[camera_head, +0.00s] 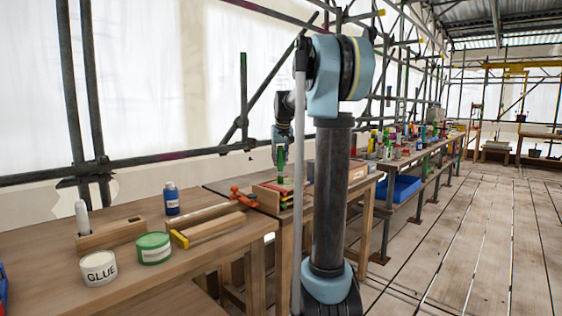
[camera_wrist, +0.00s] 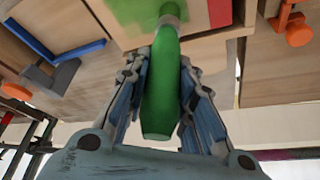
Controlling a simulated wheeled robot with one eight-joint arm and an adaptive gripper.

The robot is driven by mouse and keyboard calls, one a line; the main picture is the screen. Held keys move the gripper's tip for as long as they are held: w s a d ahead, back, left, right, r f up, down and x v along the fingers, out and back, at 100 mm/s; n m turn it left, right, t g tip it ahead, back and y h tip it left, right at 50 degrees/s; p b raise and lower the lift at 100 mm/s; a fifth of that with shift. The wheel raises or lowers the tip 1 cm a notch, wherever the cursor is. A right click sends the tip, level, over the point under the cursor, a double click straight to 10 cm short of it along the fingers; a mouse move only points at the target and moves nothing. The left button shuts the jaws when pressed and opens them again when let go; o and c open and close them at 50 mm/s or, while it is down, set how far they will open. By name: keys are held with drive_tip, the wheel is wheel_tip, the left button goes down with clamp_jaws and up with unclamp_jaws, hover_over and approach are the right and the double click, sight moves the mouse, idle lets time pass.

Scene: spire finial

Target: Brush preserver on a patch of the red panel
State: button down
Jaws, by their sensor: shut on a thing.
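My gripper (camera_head: 281,146) is shut on a green-handled brush; its fingers (camera_wrist: 168,95) flank the handle (camera_wrist: 160,100) in the wrist view. The brush (camera_head: 281,164) hangs upright below my gripper in the head view. Its metal collar (camera_wrist: 172,12) is at the top edge of the wrist view, and the bristles are hidden. A red panel (camera_wrist: 220,12) shows just right of the collar, with a green area (camera_wrist: 135,10) to the left. In the head view the brush is at a small wooden piece with coloured strips (camera_head: 275,189). Contact cannot be told. I cannot identify the preserver.
On the near bench stand a green-banded tin (camera_head: 153,247), a glue tub (camera_head: 99,268), a blue bottle (camera_head: 171,198) and a wooden holder (camera_head: 111,234). An orange clamp (camera_wrist: 297,30) is at the wrist view's right. A blue bar (camera_wrist: 80,52) lies left.

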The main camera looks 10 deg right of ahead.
wheel_tip(320, 180, up, 8)
drive_tip(key=s+a, duration=0.1)
drive_tip(key=a, duration=0.1)
drive_tip(key=shift+s, duration=0.25)
idle(0.5)
idle(0.6)
